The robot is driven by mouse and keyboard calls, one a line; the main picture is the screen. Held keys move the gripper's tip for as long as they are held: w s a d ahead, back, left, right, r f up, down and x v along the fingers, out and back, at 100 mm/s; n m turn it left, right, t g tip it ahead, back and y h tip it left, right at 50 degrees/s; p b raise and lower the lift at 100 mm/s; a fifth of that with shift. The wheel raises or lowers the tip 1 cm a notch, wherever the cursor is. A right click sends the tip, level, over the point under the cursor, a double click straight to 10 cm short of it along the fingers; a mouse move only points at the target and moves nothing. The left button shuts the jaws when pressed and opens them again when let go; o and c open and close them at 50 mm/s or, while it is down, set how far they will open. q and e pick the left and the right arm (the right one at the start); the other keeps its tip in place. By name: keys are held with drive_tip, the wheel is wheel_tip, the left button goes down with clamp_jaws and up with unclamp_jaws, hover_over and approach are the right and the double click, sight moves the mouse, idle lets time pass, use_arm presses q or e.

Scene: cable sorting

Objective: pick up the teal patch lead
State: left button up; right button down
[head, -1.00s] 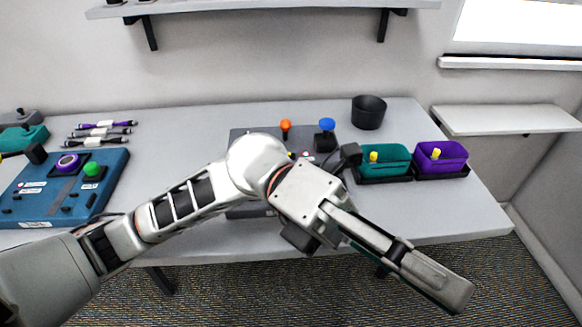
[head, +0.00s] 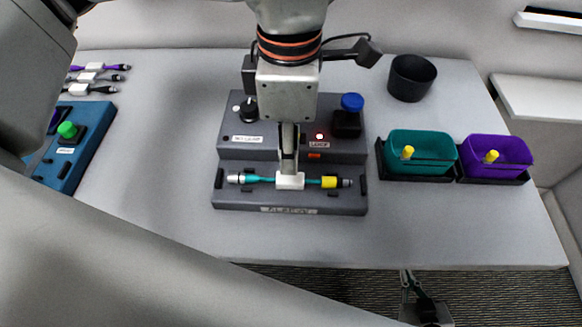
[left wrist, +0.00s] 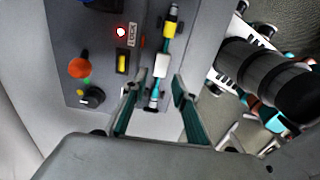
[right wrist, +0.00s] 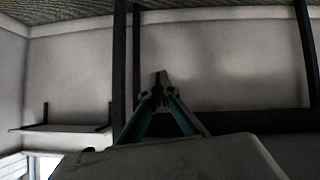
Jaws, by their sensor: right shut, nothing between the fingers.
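The teal patch lead (head: 259,179) lies straight across the front step of the grey test box, with a white middle label, a silver-grey connector on the left and a yellow band on the right. It also shows in the left wrist view (left wrist: 161,66). My left gripper (head: 289,168) points down at the lead's white middle, its fingers seen nearly edge-on. In the left wrist view it (left wrist: 156,88) is open, with one end of the lead showing between its fingers. My right gripper (head: 408,280) is low, off the table's front edge. In the right wrist view it (right wrist: 162,76) is shut and empty.
The grey box (head: 232,147) has a lit red lamp (head: 319,136) and a blue knob (head: 352,102). Teal (head: 422,167) and purple (head: 498,170) bins and a black cup (head: 411,78) stand to the right. Several leads (head: 95,77) and a blue box (head: 92,120) are left.

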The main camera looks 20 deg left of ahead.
sight(287, 177)
use_arm(q)
wheel_tip(287, 177, down, 2)
drive_tip(key=shift+s, duration=0.15)
drive_tip(key=f, duration=0.5)
drive_tip(key=shift+a, duration=0.25)
clamp_jaws()
